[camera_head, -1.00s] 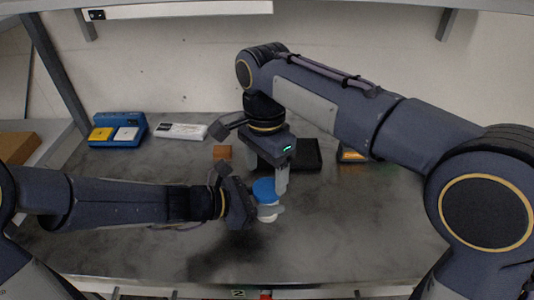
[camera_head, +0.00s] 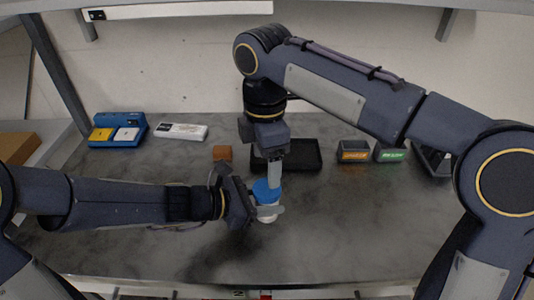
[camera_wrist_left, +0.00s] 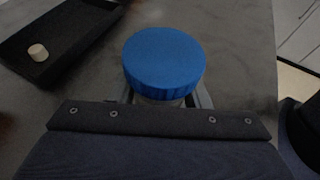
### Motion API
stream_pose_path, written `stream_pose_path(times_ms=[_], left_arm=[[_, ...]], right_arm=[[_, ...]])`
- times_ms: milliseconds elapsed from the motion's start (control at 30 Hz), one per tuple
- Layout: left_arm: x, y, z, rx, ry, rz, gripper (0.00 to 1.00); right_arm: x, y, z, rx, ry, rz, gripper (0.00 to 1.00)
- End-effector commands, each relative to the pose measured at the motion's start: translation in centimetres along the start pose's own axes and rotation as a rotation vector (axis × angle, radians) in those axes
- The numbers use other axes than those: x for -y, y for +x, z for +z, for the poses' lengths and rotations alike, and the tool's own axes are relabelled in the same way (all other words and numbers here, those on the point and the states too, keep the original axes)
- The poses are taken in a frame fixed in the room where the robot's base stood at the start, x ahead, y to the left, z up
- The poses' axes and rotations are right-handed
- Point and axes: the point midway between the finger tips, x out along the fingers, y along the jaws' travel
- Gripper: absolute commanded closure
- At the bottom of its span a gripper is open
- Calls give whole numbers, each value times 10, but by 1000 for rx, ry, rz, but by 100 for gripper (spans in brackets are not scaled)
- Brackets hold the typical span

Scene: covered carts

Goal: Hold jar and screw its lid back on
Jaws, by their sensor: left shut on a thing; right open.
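The jar (camera_head: 266,213) stands upright at the middle of the table, pale, with a blue lid (camera_head: 267,190) on its top. My left gripper (camera_head: 268,210) is shut on the jar from the left side. In the left wrist view the blue lid (camera_wrist_left: 164,58) sits level over the jar, hiding most of it, between my left fingers. My right gripper (camera_head: 273,175) points down over the lid in the head view and is open. I see it edge-on, so its finger gap is hidden. It does not show in the left wrist view, and I cannot tell whether it touches the lid.
A black tray (camera_head: 312,166) lies behind the jar; a small pale round piece (camera_wrist_left: 38,52) sits in it. A brown block (camera_head: 222,153), a blue case (camera_head: 118,117), a white device (camera_head: 181,131) and two small display boxes (camera_head: 353,152) stand toward the back. The front table is clear.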

Motion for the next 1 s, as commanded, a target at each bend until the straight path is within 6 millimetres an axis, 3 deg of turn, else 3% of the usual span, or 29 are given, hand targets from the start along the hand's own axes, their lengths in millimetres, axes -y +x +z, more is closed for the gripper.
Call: stream_pose_path(times_ms=[100,300,767,1000], left_arm=[[0,0,0,0,0,0,100],[0,0,0,0,0,0,100],[0,0,0,0,0,0,100],[0,0,0,0,0,0,100]], right_arm=[[0,-4,2,0,-224,11,28],[0,-8,2,3,-427,20,28],[0,-5,2,4,-456,21,28],[0,26,3,5,-456,17,28]])
